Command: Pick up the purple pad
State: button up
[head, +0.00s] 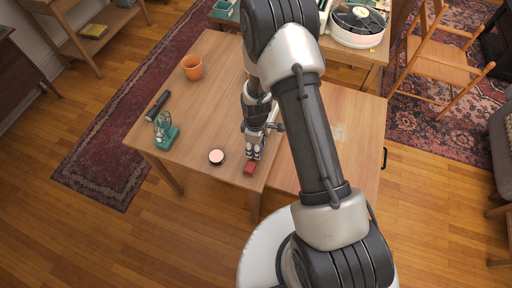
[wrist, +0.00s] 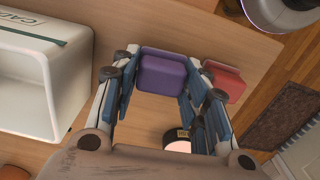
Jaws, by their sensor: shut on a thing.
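The purple pad (wrist: 163,72) is a small rounded block, seen between the two fingers of my gripper (wrist: 162,84) in the wrist view. The fingers are shut on its sides. In the head view my gripper (head: 253,154) points down near the front edge of the wooden table (head: 215,95). I cannot make out the purple pad clearly there. A red block (head: 250,168) lies at the table's front edge beside my gripper. The red block also shows in the wrist view (wrist: 223,82), just right of the fingers.
A round pink-topped tin (head: 216,156), a teal-based object (head: 164,131), a black flashlight (head: 157,105) and an orange cup (head: 193,67) stand left of my gripper. A white open box (wrist: 40,85) is close by in the wrist view. The table's middle left is clear.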

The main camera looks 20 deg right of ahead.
notch_tip(320, 180, up, 18)
jog(key=p, duration=0.5)
jog(key=shift+r, duration=0.25)
